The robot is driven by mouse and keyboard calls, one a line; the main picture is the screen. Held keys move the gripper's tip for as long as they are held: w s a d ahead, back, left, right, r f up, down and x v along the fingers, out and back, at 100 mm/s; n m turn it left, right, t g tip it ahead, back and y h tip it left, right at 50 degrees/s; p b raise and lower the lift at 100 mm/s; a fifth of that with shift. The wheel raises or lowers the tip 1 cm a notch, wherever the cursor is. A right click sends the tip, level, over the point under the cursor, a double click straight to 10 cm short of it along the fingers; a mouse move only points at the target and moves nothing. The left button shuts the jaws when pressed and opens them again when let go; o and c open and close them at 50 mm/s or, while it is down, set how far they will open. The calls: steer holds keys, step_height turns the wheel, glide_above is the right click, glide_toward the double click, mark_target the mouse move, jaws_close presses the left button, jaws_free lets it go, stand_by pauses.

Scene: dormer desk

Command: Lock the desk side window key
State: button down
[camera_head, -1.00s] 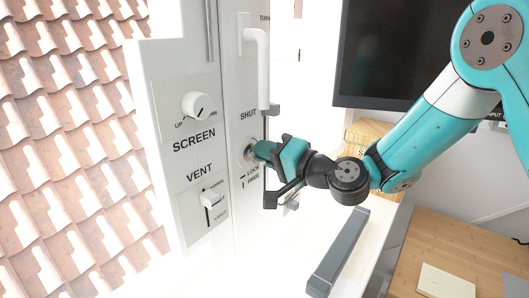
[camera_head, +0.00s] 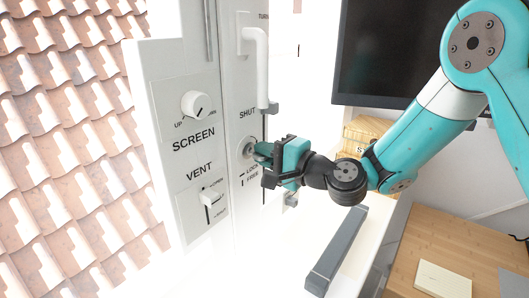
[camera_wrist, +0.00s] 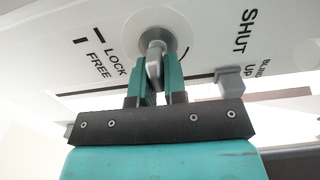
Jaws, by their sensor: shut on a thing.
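The window key (camera_wrist: 155,62) is a small grey grip on a round pale disc (camera_wrist: 165,40) in the white window frame. Marks reading LOCK and FREE (camera_wrist: 103,62) are printed beside it. My gripper (camera_wrist: 154,85) is shut on the key, with one teal finger on each side. In the head view my gripper (camera_head: 262,153) reaches in from the right and covers most of the key. The disc's edge (camera_head: 244,147) still shows there. I cannot tell which mark the key points at.
A white window handle (camera_head: 262,65) stands just above, beside the word SHUT. A SCREEN knob (camera_head: 195,104) and a VENT slider (camera_head: 210,197) are on the panel to the left. A dark monitor (camera_head: 385,50) is behind my arm. A grey bar (camera_head: 337,250) lies below.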

steer(key=shift+d, duration=0.1)
steer(key=c, duration=1.2)
jaws_free()
steer(key=shift+b+v, duration=5.05)
steer(key=shift+v, duration=3.6)
